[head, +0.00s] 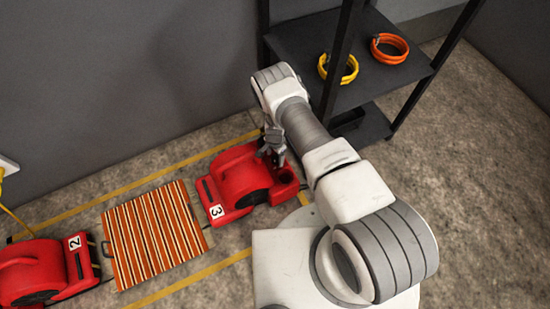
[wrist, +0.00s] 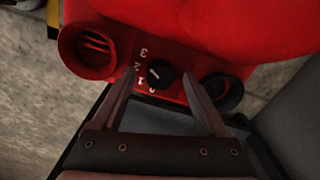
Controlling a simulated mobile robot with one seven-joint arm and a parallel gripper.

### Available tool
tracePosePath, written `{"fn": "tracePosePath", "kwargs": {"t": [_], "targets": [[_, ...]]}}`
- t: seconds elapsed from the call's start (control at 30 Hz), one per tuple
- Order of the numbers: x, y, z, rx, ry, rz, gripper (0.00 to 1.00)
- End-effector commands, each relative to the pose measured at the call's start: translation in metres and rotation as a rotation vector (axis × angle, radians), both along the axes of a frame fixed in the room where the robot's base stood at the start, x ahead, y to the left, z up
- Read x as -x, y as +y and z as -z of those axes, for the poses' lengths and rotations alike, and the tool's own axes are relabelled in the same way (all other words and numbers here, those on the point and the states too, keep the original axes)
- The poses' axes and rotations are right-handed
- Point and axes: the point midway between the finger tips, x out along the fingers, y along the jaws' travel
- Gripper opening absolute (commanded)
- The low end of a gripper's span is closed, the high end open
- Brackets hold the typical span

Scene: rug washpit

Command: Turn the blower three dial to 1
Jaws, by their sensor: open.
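The red blower three (head: 232,178) stands on the floor with a white "3" label on its left end. In the wrist view its red panel carries a black round dial (wrist: 160,73) with a white mark. White numerals 3, 2, 1 and 0 curve around its left and lower side. The white mark seems to lie on the dial's left part, but I cannot tell exactly which numeral it points to. My gripper (wrist: 159,72) is open, with one fingertip on each side of the dial in the picture. I cannot tell whether they touch it. In the head view my gripper (head: 272,152) is over the blower's right part.
A striped rug (head: 153,235) and blower two (head: 35,272) lie to the left. A black shelf (head: 300,48) with yellow (head: 338,68) and orange (head: 389,47) coils stands behind my arm.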

Motion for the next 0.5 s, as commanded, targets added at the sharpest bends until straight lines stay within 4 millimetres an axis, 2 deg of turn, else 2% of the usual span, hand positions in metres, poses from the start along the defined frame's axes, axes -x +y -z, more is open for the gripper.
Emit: {"fn": "tracePosePath", "kwargs": {"t": [0.27, 0.5], "targets": [[0.0, 0.0, 0.0012, 0.0, 0.0, 0.0, 0.76], [0.0, 0.0, 0.0011, 0.0, 0.0, 0.0, 0.35]]}}
